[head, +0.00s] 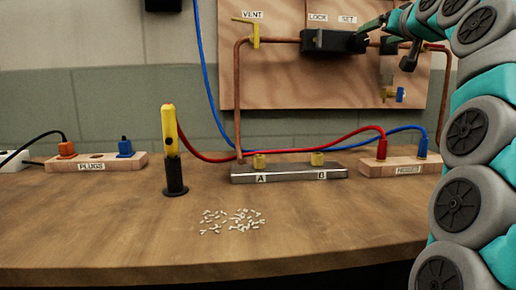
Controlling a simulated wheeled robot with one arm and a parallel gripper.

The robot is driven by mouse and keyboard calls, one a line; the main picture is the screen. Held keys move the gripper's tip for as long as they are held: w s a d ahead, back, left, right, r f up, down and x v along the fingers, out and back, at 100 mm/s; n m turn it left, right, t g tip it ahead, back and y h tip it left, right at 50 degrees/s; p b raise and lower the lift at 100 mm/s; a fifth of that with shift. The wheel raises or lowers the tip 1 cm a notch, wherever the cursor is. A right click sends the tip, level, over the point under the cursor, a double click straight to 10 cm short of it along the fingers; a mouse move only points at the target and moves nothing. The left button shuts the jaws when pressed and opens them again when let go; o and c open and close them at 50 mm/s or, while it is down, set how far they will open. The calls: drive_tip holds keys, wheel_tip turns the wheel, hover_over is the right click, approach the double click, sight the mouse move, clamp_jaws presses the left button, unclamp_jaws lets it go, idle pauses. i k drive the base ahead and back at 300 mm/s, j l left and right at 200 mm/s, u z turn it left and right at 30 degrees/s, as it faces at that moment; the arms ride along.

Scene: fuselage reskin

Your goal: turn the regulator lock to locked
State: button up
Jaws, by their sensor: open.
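The regulator (322,42) is a dark box on the copper pipe, mounted on the wooden back panel. Small LOCK and SET labels sit along its top edge. The lock's own part and its position are too small and dark to make out. My gripper (391,42) is at the upper right, just right of the regulator. Its dark fingers are spread apart with nothing seen between them. One finger reaches toward the regulator's right end; I cannot tell whether it touches. My arm covers the right edge of the view.
A yellow VENT handle (254,33) is left of the regulator. A yellow fitting with a blue knob (401,95) hangs below my gripper. The bench holds a plug board (98,163), a yellow-black upright tool (170,140), a metal A/B block (288,174), a hose board (399,167) and scattered small pieces (240,219).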

sight(318, 40)
drive_tip(key=k, duration=0.95)
